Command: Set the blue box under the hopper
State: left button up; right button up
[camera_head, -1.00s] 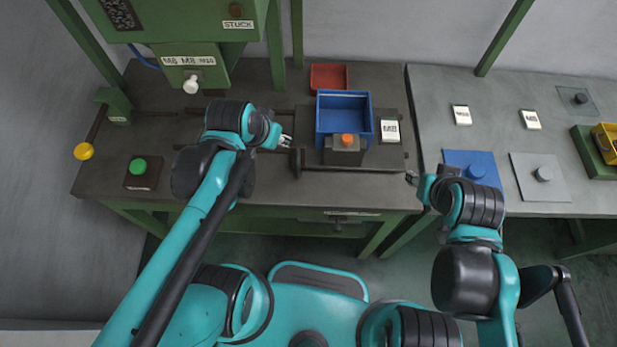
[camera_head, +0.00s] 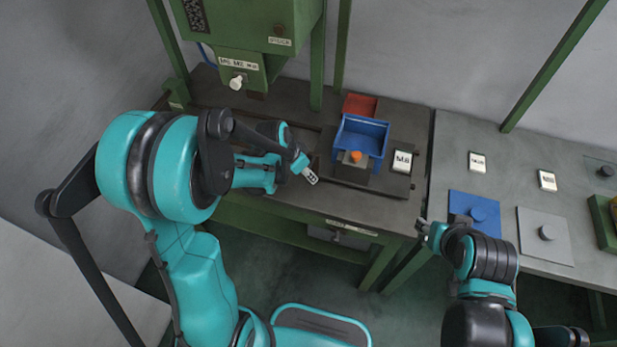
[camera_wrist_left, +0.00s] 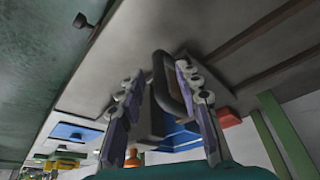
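The blue box (camera_head: 362,138) sits on a dark sliding plate (camera_head: 396,190) on the workbench, behind a block with an orange knob (camera_head: 355,156). The green hopper machine (camera_head: 240,68) with a white nozzle (camera_head: 236,82) stands to the left, with no box beneath the nozzle. My left gripper (camera_head: 310,176) is left of the box and apart from it. In the left wrist view its fingers are spread, with a dark loop handle (camera_wrist_left: 172,85) between or just beyond them; contact is unclear. The blue box (camera_wrist_left: 180,137) shows partly behind. My right gripper (camera_head: 421,228) hangs near the bench front; its fingers are too small to judge.
A red bin (camera_head: 360,105) stands behind the blue box. An M8-like label card (camera_head: 402,161) lies beside it. The right-hand grey table holds a blue plate (camera_head: 474,212), a grey plate (camera_head: 545,236) and white cards (camera_head: 477,161). A green post (camera_head: 342,45) rises behind the bench.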

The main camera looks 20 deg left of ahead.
pick_arm(q)
jog(key=shift+x, duration=1.2)
jog(key=shift+c, duration=0.2)
grip_shut()
jog(key=shift+a, duration=0.1)
jog(key=a+b, duration=0.1)
jog(key=a, duration=1)
jog(key=a+b, duration=0.1)
jog(key=a, duration=1.1)
jog(key=w+a+b, duration=0.1)
jog(key=a, duration=1)
jog(key=shift+w+a, duration=0.1)
jog(key=shift+a, duration=0.5)
jog(key=shift+r, duration=0.1)
